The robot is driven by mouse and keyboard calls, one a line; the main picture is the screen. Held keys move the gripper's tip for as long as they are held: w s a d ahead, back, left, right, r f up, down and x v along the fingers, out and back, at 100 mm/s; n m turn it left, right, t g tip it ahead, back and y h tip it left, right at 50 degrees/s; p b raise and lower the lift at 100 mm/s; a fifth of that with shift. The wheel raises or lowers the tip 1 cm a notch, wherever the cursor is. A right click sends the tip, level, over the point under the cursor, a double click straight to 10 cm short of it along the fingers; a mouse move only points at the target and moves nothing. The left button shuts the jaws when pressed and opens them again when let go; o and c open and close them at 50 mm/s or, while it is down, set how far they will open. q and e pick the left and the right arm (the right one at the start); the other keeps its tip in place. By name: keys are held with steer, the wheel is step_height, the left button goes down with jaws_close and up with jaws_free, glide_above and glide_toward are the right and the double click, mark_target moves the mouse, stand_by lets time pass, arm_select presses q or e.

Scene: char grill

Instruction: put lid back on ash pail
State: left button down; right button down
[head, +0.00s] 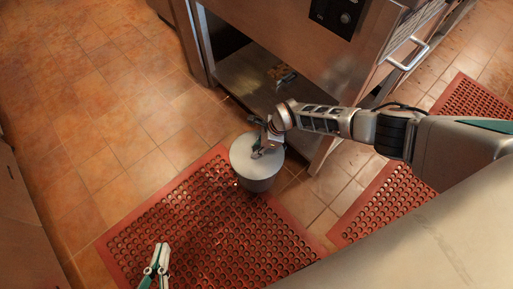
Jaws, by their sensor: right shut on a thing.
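The grey metal ash pail (258,184) stands at the back right corner of the red mat, by the grill cabinet. Its round grey lid (244,156) is over the pail's top and covers the opening. I cannot tell whether the lid is fully seated or slightly above the rim. My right gripper (262,150) reaches in from the right and is shut on the lid near its middle; its fingers hide the handle. My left gripper (161,250) is low in the picture over the mat, empty, with a gap between its fingers.
The perforated red mat (205,225) lies on the tiled floor, with a second red mat (385,205) to the right. The steel grill cabinet (290,45) with an open lower shelf (245,80) stands behind the pail. The tiled floor at left is clear.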

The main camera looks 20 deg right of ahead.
arm_select(q)
steer(key=shift+s+f+b, duration=0.3)
steer(key=shift+s+f, duration=0.05)
steer(key=shift+f, duration=0.3)
arm_select(e)
steer(key=shift+f, duration=0.55)
arm_select(q)
steer(key=shift+d, duration=0.1)
arm_select(e)
steer(key=c, duration=1.7)
jaws_free()
